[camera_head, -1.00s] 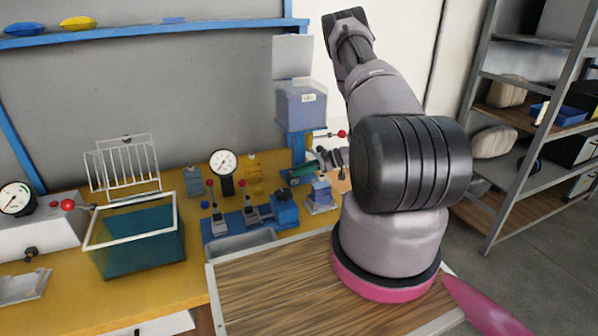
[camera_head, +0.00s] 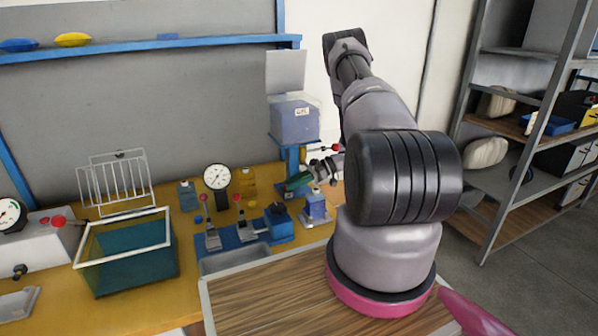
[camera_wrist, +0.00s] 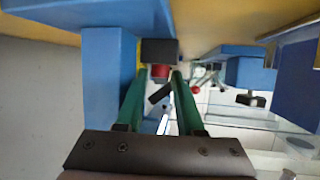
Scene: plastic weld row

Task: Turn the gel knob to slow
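My gripper (camera_wrist: 160,76) has two green fingers, with a visible gap between their tips. In the wrist view, a black block with a red round part (camera_wrist: 160,72) shows at the tips, and a small tilted black bar (camera_wrist: 160,93) shows between the fingers. I cannot tell which of these, if either, is the gel knob, and no slow mark is readable. In the head view my gripper (camera_head: 298,181) is low beside the blue stand (camera_head: 291,158) that bears a translucent blue box (camera_head: 296,121). Its fingertips are small there, and contact is unclear.
A blue fixture with clamps (camera_head: 235,235), a round gauge (camera_head: 217,177) and a teal tank (camera_head: 130,255) stand to the left.

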